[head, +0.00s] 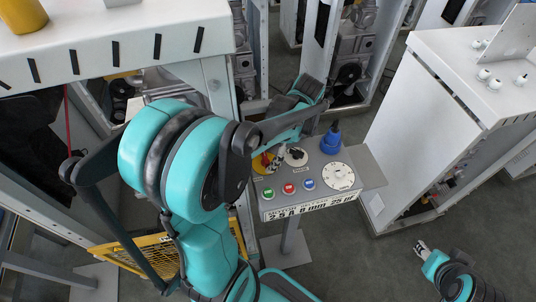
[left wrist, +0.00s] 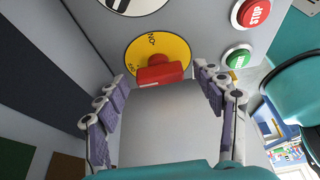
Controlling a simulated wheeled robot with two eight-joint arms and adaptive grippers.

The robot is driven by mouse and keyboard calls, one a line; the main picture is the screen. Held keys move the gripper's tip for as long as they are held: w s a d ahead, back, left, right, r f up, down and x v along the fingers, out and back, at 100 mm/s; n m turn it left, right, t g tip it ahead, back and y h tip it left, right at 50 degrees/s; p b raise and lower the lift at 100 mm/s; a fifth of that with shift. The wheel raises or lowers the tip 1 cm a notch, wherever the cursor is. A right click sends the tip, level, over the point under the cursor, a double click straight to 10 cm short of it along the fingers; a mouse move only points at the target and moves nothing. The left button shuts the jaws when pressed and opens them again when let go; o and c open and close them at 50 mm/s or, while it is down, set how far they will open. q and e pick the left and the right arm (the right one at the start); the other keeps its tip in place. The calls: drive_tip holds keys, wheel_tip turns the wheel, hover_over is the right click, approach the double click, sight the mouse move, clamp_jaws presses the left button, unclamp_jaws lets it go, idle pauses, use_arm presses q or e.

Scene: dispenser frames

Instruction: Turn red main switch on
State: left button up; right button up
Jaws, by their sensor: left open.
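The red main switch (left wrist: 160,73) is a red knob with a bar-shaped handle on a yellow disc (left wrist: 178,48). In the left wrist view the bar lies nearly level, and rotated ON lettering shows at the disc's upper left. In the head view the yellow disc (head: 261,164) is partly hidden at the left of the control panel (head: 316,203). My left gripper (head: 277,158) is over that end of the panel. Its fingers are open, one on each side of the red knob, with nothing gripped. My right gripper (head: 422,248) is at the lower right, away from the panel; its jaws are too small to read.
Green (head: 268,193), red (head: 289,188) and blue (head: 309,184) buttons sit along the panel's front. A white dial (head: 339,177) and a blue knob (head: 331,140) are at its right. White cabinets (head: 415,120) flank the panel. Grey floor lies open in front.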

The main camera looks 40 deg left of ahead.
use_arm(q)
drive_tip(key=c, duration=1.2)
drive_tip(key=shift+o, duration=0.2)
drive_tip(key=m, duration=0.2)
drive_tip(key=m+t+y+p, duration=0.1)
drive_tip(key=m, duration=0.1)
drive_tip(key=shift+s+d+m+t, duration=0.15)
drive_tip(key=shift+m+t, duration=0.15)
drive_tip(key=shift+m, duration=0.1)
drive_tip(key=m, duration=0.2)
drive_tip(key=m+t+p, duration=0.1)
drive_tip(key=m, duration=0.1)
drive_tip(key=shift+s+t+y, duration=0.2)
drive_tip(key=shift+t+y, duration=0.1)
drive_tip(key=shift+y, duration=0.1)
drive_tip(key=m+t, duration=0.1)
drive_tip(key=m, duration=0.1)
drive_tip(key=m+p, duration=0.1)
drive_tip(key=m, duration=0.2)
drive_tip(key=shift+s+t, duration=0.15)
drive_tip(key=shift+t, duration=0.25)
drive_tip(key=shift+s+m+t+h+p, duration=0.1)
drive_tip(key=shift+m+t+h+p, duration=0.45)
drive_tip(key=shift+m, duration=1.65)
